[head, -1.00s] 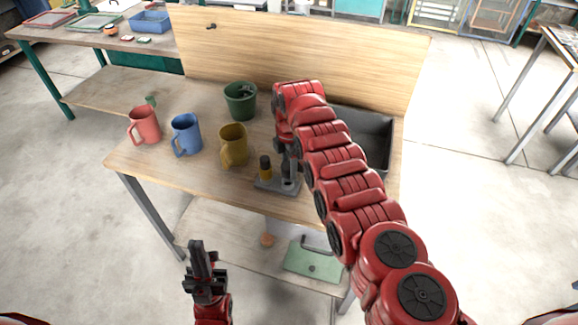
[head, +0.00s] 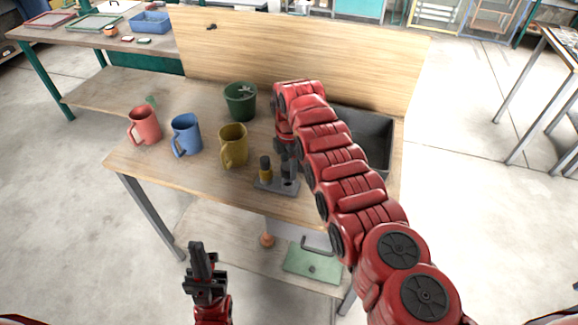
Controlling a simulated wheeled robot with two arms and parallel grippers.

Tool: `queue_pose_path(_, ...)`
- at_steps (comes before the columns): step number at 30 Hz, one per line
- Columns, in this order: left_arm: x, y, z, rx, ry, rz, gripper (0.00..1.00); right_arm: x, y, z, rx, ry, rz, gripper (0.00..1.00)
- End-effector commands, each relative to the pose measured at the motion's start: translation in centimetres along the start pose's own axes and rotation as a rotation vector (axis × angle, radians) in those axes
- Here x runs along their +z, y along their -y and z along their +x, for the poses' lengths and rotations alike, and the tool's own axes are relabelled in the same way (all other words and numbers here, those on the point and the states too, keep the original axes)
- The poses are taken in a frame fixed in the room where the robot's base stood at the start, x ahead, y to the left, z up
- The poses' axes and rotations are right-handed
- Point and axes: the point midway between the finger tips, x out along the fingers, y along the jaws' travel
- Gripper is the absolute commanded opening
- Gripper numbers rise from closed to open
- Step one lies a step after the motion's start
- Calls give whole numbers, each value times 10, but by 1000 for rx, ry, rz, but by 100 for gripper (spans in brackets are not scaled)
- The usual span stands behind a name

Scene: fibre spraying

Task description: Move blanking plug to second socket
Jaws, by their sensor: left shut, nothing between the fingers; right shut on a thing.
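A small grey socket block (head: 277,187) stands near the front edge of the workbench. A black-topped, yellow-banded cylinder (head: 265,168) stands upright at its left end. My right gripper (head: 288,170) points down over the block's right end, beside that cylinder. It is shut on a dark grey piece, which looks like the blanking plug. The fingers and arm hide most of it, so I cannot tell whether it sits in a socket. My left gripper (head: 199,262) is shut and empty, in front of the bench and below its top.
Pink (head: 145,125), blue (head: 186,134) and mustard (head: 233,145) mugs stand left of the block. A green pot (head: 240,101) is behind. A grey bin (head: 372,140) lies right of my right arm. The lower shelf holds a green board (head: 312,264).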

Motion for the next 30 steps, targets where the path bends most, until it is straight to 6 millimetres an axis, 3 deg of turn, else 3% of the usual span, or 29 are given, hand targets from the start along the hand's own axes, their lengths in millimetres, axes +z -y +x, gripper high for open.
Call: queue_pose_path(30, 2, -1, -15, 0, 0, 0, 0, 0, 1, 12, -2, 0, 1, 0)
